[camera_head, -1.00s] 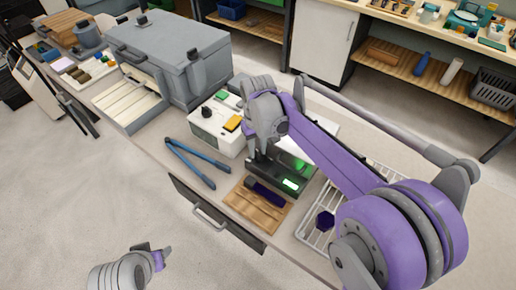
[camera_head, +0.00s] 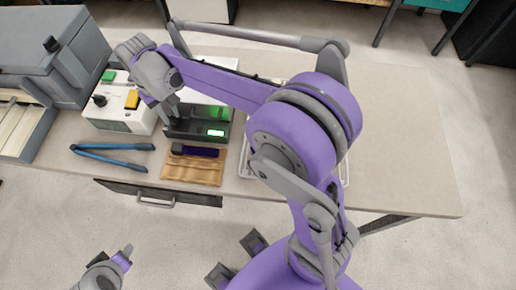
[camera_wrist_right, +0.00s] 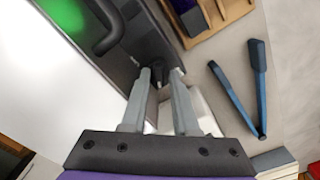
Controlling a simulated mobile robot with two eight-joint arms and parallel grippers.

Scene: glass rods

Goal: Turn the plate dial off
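The plate (camera_head: 184,128) is a dark unit with a green glow and a lit green display on its front. In the right wrist view its dark front panel (camera_wrist_right: 112,62) carries a small dark dial (camera_wrist_right: 158,74). My right gripper (camera_wrist_right: 161,76) has its two grey fingertips apart, one on each side of the dial; I cannot tell if they touch it. In the head view my right gripper (camera_head: 172,106) is at the plate's left end, and the dial is hidden. My left gripper (camera_head: 124,256) is low at the left, away from the bench, its fingers unclear.
A white box (camera_head: 120,118) with a black knob and green and orange buttons stands left of the plate. Blue tongs (camera_head: 113,154) and a wooden tray (camera_head: 194,170) lie in front. A grey oven-like unit (camera_head: 45,50) is further left. The bench's right side is clear.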

